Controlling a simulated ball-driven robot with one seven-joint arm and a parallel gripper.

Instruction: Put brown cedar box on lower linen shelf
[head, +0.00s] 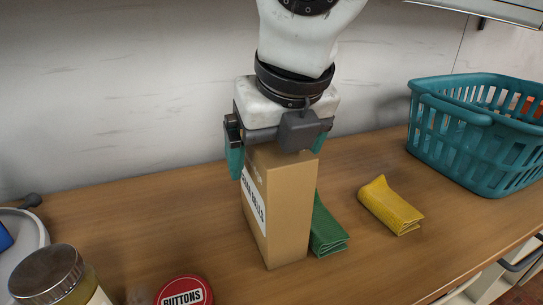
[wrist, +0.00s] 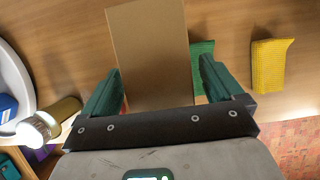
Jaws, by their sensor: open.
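The brown cedar box (head: 290,215) stands upright on the wooden counter, with a white label on its left face that ends in "BALLS". My gripper (head: 277,160) is over the top of the box, with its teal fingers on either side of it. In the wrist view the box (wrist: 150,50) lies between the open fingers (wrist: 160,85), with a gap visible at the right finger. The lower linen shelf cannot be made out in either view.
A green folded cloth (head: 325,230) lies right behind the box, and a yellow one (head: 391,206) farther right. A teal basket (head: 470,150) stands at the right. A jar (head: 55,278), a red "BUTTONS" lid (head: 185,293) and a white basin (head: 25,235) are at the left.

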